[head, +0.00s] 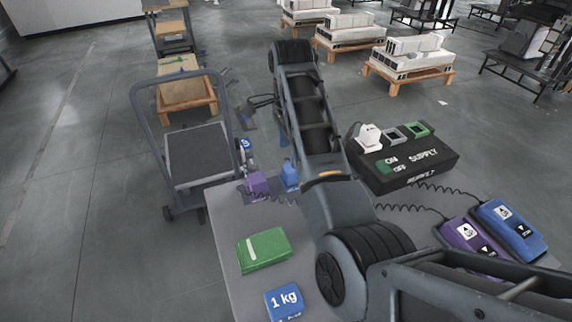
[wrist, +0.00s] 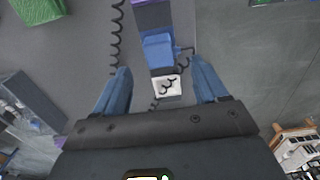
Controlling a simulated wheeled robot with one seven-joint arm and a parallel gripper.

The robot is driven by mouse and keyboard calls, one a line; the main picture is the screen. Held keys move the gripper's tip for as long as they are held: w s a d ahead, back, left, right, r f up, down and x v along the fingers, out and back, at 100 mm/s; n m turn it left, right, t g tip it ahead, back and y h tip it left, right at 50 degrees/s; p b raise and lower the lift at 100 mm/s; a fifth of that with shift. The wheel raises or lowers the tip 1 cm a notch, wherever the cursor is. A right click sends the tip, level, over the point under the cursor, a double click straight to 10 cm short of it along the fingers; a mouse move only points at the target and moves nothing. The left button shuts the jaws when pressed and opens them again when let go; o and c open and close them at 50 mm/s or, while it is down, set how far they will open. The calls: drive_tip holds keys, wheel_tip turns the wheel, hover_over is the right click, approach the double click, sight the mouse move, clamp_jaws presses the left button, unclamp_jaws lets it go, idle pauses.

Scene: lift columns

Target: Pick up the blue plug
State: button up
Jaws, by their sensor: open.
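The blue plug (head: 290,175) stands near the far edge of the grey table, just right of a purple plug (head: 258,184). In the wrist view the blue plug (wrist: 158,52) shows at the upper middle, with a small white part (wrist: 167,87) below it. My gripper (wrist: 161,68) is open, and its two blue fingers reach up at either side of the blue plug. Clear gaps show between the fingers and the plug. How far the fingertips are above the plug is hard to tell. In the head view my arm hides part of the table.
A green box (head: 263,250) and a blue 1 kg block (head: 284,301) lie on the table (head: 226,236). A black supply box (head: 405,163) stands at right, with purple (head: 470,238) and blue (head: 508,228) handsets on coiled cords. A cart (head: 196,155) stands beyond at left.

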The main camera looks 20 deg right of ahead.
wheel_tip(320, 180, down, 7)
drive_tip(key=shift+s+d+f+p, duration=0.1)
drive_tip(key=shift+d+f+p, duration=0.1)
drive_tip(key=shift+p, duration=0.4)
drive_tip(key=shift+c, duration=0.2)
drive_tip(key=c, duration=0.9)
drive_tip(key=shift+r, duration=0.15)
drive_tip(key=shift+c, duration=0.2)
drive_tip(key=shift+r, duration=0.6)
wheel_tip(320, 180, up, 3)
drive_tip(key=shift+d+f+b, duration=0.1)
drive_tip(key=shift+d+b, duration=0.05)
drive_tip(key=shift+b, duration=0.3)
drive_tip(key=s+d+r+p, duration=0.2)
drive_tip(key=d+r, duration=0.4)
drive_tip(key=d, duration=0.5)
drive_tip(key=shift+s+r+p, duration=0.4)
drive_tip(key=shift+p, duration=0.15)
